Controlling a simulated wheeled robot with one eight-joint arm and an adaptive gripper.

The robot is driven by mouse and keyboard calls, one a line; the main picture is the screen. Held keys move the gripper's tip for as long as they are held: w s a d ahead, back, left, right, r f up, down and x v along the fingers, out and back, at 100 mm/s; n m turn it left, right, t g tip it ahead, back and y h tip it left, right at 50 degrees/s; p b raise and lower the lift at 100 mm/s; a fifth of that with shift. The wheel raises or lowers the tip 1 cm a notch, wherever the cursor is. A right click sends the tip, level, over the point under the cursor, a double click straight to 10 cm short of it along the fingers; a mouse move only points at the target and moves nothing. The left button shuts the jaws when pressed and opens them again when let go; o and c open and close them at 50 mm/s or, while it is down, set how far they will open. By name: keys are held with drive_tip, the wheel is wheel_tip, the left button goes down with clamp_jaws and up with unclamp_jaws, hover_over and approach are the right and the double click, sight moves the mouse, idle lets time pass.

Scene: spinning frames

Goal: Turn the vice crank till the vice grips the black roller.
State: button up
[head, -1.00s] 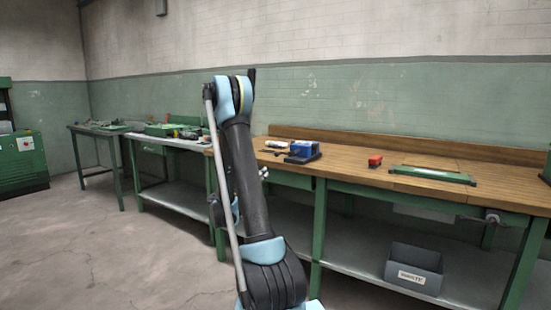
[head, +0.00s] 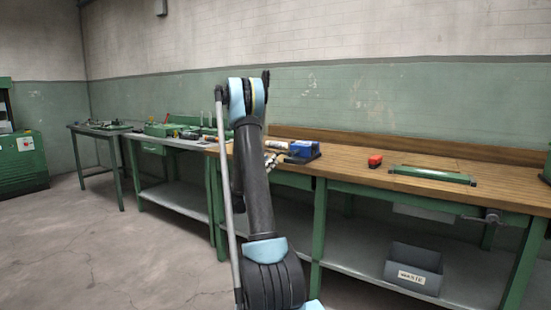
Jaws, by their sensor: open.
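A blue block-like thing with a dark base (head: 303,151), which looks like the vice, stands on the wooden bench just right of my arm. Its crank and the black roller cannot be made out at this size. My gripper (head: 271,160) shows only in part, as small pale and dark pieces at the right side of my upright arm. It is open and appears close to the left side of the blue thing, in front of it in the picture. I cannot tell whether they touch. My arm hides the rest of the gripper.
The wooden bench (head: 350,172) carries a red object (head: 375,160) and a green bar-like object (head: 432,175). A grey bin (head: 413,269) sits on its lower shelf. A dark fitting (head: 493,216) is at the bench's front edge. Cluttered green benches stand left; the floor there is clear.

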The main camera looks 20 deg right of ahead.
sight(277, 153)
drive_tip(key=x, duration=0.6)
drive_tip(key=shift+w+d+r, duration=0.1)
drive_tip(key=shift+w+d, duration=0.05)
drive_tip(key=shift+d, duration=0.05)
clamp_jaws()
